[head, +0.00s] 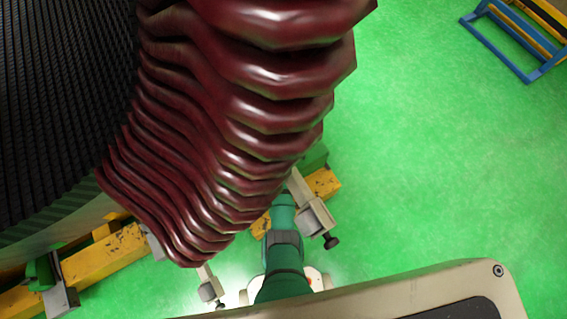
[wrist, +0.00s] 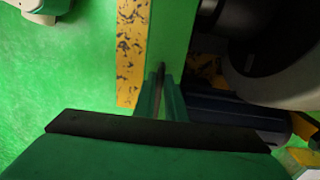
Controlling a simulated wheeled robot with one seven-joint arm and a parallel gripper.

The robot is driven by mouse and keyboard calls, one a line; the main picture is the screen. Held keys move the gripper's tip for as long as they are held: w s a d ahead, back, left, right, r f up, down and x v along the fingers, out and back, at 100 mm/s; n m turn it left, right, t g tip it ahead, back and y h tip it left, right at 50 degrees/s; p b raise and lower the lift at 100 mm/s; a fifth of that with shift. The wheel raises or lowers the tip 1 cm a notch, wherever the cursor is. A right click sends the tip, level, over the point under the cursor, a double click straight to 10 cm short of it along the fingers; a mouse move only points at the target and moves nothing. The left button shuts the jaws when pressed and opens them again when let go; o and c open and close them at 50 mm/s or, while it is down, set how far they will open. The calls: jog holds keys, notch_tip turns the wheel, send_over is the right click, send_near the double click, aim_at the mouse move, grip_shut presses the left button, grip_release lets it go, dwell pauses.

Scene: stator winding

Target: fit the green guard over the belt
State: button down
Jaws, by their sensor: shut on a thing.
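In the wrist view my gripper (wrist: 161,80) reaches forward with its two teal fingers close together, shut on the near end of a green panel. This panel, which I take as the green guard (wrist: 172,35), extends away to the top edge of the view. Exactly where the fingers grip it is dark and hard to see. I cannot make out the belt. A dark round machine part (wrist: 262,40) lies right of the guard, apart from the fingers. In the head view the windings hide my gripper and the guard.
Large dark red windings (head: 265,75) of the stator (head: 60,100) overhang my arm in the head view. Scuffed yellow beams (head: 105,255) with grey clamps (head: 314,214) run beneath. A blue and yellow stand (head: 500,45) is at upper right. Green floor (head: 430,170) is clear between.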

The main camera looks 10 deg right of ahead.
jog(key=shift+f, duration=0.8)
dwell(0.7)
jog(key=c, duration=1.7)
grip_release()
jog(key=shift+f, duration=0.1)
jog(key=r, duration=1.1)
jog(key=shift+w, duration=0.2)
